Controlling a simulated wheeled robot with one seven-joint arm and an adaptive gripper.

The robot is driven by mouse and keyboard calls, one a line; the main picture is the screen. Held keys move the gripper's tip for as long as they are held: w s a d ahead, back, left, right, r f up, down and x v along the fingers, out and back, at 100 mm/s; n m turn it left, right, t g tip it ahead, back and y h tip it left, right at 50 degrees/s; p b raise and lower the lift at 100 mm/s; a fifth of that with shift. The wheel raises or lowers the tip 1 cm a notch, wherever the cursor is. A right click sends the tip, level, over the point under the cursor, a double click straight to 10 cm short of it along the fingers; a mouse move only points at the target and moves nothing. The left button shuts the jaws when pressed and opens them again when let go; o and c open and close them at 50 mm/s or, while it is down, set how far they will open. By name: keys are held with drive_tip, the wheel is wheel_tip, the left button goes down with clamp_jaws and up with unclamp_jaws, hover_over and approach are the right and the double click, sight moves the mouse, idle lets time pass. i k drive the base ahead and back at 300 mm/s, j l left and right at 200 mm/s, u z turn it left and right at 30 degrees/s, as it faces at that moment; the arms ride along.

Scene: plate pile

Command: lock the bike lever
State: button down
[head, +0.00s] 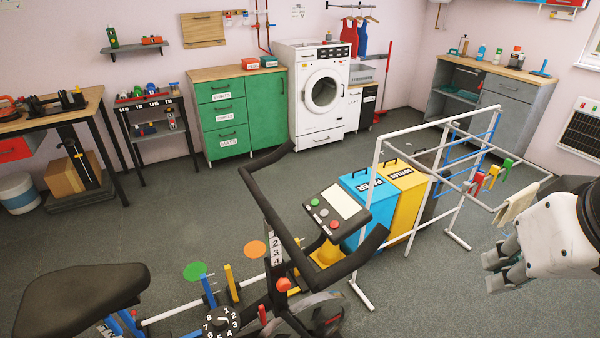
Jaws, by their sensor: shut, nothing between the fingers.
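An exercise bike stands in the foreground, with a black saddle (80,298) at the left and black handlebars (268,195) beside a small console (336,207). Low on its frame are a blue lever (208,290), a yellow lever (231,283) and a red knob (283,284). I cannot tell which of these is the bike lever, or its locked state. A green disc (194,271), an orange disc (256,248) and a numbered dial (221,321) are near them. My gripper (494,270) is at the right edge, shut and empty, well apart from the bike.
A white drying rack (370,220) stands between the bike and my gripper, with a blue bin (366,205) and a yellow bin (409,195) behind it. A workbench, green cabinet (237,118) and washing machine (318,95) line the back. The middle floor is clear.

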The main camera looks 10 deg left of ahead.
sight(261, 313)
drive_tip(key=u, duration=0.9)
drive_tip(key=k+j+z, duration=0.15)
drive_tip(key=j, duration=0.15)
drive_tip(key=k+j+z, duration=0.1)
drive_tip(key=j, duration=0.2)
drive_tip(key=j+z, duration=0.1)
drive_tip(key=j, duration=0.25)
